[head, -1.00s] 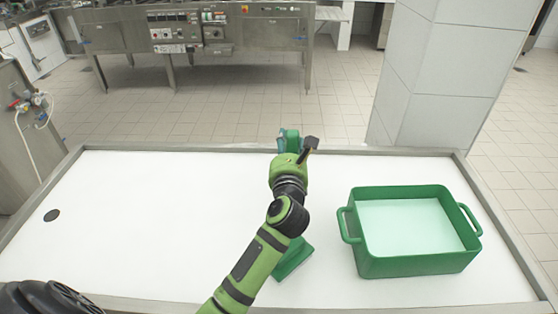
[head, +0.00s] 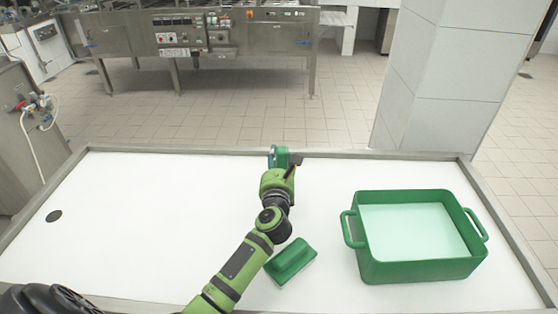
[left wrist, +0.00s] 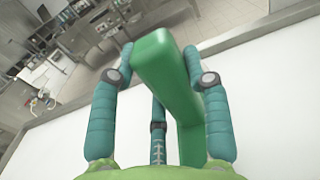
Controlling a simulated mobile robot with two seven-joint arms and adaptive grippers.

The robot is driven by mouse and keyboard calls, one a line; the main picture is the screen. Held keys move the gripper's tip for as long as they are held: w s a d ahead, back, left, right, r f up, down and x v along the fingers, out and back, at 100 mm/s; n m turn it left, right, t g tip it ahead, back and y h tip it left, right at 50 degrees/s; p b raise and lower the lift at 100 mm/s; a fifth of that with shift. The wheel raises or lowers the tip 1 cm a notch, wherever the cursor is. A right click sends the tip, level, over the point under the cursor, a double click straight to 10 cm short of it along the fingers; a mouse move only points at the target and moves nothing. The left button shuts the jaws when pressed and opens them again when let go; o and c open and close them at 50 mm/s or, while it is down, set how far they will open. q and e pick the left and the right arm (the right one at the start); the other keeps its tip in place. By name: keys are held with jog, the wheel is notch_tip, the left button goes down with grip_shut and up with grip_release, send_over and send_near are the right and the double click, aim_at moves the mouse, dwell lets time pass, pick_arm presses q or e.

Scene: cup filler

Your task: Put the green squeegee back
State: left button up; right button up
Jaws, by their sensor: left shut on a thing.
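My left gripper (head: 283,165) is at the far edge of the white table, left of the green tub. In the left wrist view, its teal fingers (left wrist: 163,78) are closed on both sides of a green bar-shaped thing, which I take to be the green squeegee (left wrist: 166,58). A long green part runs from the bar down between the fingers. In the head view the squeegee (head: 279,155) shows only as a small green patch at the fingers; the arm and hand hide most of it. My right gripper is not in view.
A green tub (head: 420,268) with two handles and a pale inside stands on the right of the table (head: 150,220). A green block with a raised grip (head: 291,261) lies beside my left forearm. A dark round hole (head: 54,216) is at the left. The left half is clear.

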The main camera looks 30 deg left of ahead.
pick_arm(q)
jog(key=shift+f, duration=0.2)
jog(key=o, duration=1.4)
jog(key=shift+r, duration=0.15)
jog(key=shift+s+d+r, duration=0.1)
jog(key=shift+s, duration=0.05)
jog(key=p+v, duration=0.2)
jog(key=v, duration=0.5)
jog(key=shift+s, duration=0.1)
